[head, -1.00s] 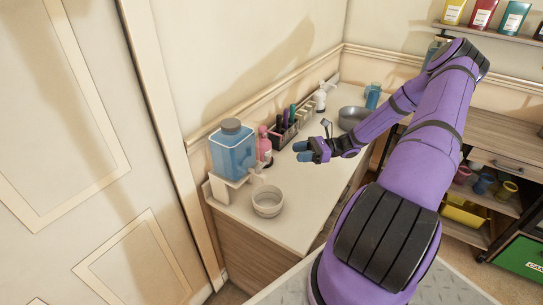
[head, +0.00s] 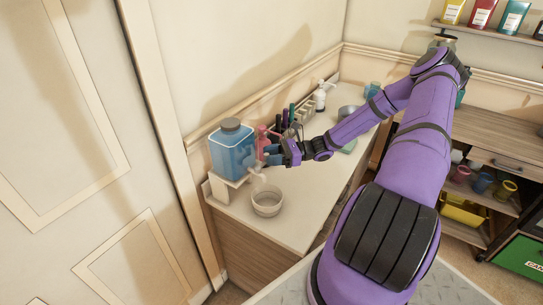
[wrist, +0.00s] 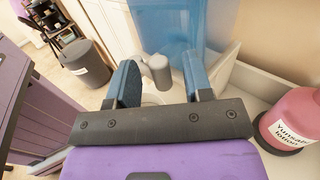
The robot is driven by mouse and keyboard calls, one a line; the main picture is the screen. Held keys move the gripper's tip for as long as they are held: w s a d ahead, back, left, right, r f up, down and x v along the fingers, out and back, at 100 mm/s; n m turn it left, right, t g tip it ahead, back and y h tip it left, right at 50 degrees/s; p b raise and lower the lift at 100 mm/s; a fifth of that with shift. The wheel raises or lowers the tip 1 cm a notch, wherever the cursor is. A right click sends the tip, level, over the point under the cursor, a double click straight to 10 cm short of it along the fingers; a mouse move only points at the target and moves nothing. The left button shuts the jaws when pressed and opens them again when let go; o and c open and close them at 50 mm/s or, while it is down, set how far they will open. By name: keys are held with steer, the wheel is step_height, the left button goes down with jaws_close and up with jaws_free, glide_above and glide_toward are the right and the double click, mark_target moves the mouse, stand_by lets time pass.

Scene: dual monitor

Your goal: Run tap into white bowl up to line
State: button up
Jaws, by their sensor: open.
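The white bowl (head: 267,208) stands upright on the counter, below and in front of the tap. The white tap (head: 256,178) sticks out from the stand under a blue water container (head: 228,152). In the wrist view the tap (wrist: 158,70) shows between my fingers, with the blue container (wrist: 165,22) behind it. My gripper (head: 271,153) is open, beside the container and above the bowl. Its blue fingers (wrist: 160,84) are on either side of the tap in the picture; I cannot tell if they touch it. A line and water level inside the bowl are too small to make out.
A pink lotion bottle (wrist: 292,122) stands close to the right of my gripper. Several pens, a white spray bottle (head: 320,97) and a metal bowl (head: 348,113) stand farther back. The counter (head: 300,215) right of the white bowl is clear.

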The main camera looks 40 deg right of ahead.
steer(key=c, duration=0.8)
steer(key=shift+s+d+m+t+h, duration=0.1)
steer(key=shift+s+m+t+h, duration=0.3)
steer(key=shift+t, duration=0.3)
steer(key=shift+c, duration=0.2)
steer(key=shift+s+m+t+h, duration=0.25)
steer(key=shift+m+t+h, duration=0.15)
steer(key=shift+m+t, duration=0.15)
steer(key=shift+s+m+t+h, duration=0.2)
steer(key=shift+m+t+h, duration=0.25)
steer(key=shift+t, duration=0.2)
jaws_close()
steer(key=shift+s+a+f+m+t+h, duration=0.1)
steer(key=shift+s+m+t+h, duration=0.3)
steer(key=shift+m+t+h, duration=0.35)
steer(key=shift+s+a+m+t+h, duration=0.1)
steer(key=shift+s+m+t+h, duration=0.3)
steer(key=shift+m+t+h, duration=0.35)
steer(key=o, duration=0.8)
jaws_free()
steer(key=shift+o, duration=0.2)
